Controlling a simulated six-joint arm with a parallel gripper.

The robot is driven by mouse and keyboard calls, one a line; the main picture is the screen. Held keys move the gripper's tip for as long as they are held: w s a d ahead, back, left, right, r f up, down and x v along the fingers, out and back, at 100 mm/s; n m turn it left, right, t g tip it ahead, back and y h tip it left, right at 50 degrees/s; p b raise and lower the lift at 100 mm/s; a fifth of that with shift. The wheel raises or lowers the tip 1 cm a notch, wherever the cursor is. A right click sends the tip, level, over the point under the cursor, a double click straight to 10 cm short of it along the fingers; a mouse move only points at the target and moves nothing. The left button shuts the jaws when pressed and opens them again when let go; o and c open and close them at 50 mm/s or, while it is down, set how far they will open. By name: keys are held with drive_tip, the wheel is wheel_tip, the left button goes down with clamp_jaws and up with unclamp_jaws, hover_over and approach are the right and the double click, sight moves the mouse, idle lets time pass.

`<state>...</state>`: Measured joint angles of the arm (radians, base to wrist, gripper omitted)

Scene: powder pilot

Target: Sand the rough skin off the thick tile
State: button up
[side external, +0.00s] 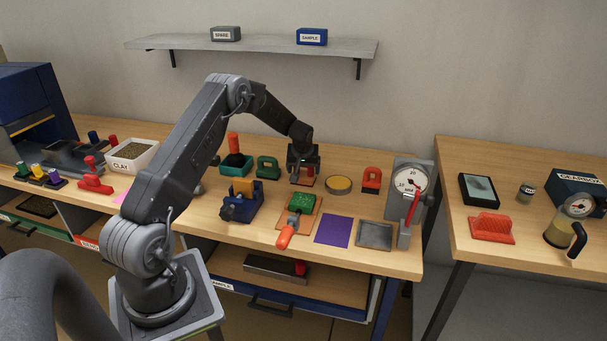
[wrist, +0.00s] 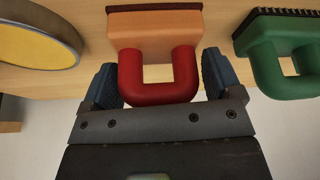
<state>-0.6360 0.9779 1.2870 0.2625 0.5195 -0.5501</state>
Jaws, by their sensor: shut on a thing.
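My gripper (side external: 303,166) points down at the back of the middle bench. In the wrist view its two blue-padded fingers (wrist: 161,88) are shut around the red U-shaped handle (wrist: 158,88) of an orange block (wrist: 155,28) with a dark brown face, which looks like a sanding block. The block also shows under my gripper in the side view (side external: 307,182); I cannot tell whether it touches the bench. A green, rough-topped slab (side external: 302,202) sits on an orange board (side external: 307,222) in front of my gripper, with an orange-red handle (side external: 286,234) at its front. It may be the thick tile.
A green-handled brush (side external: 267,167) stands left of my gripper, and a round yellow-topped disc (side external: 339,184) and red-handled tool (side external: 372,179) stand right. A blue clamp (side external: 240,208), purple sheet (side external: 333,230), grey plate (side external: 375,235) and dial scale (side external: 410,182) crowd the bench.

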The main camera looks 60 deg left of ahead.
drive_tip(key=c, duration=0.4)
drive_tip(key=shift+r, duration=0.4)
drive_tip(key=shift+c, duration=0.9)
drive_tip(key=shift+r, duration=2.1)
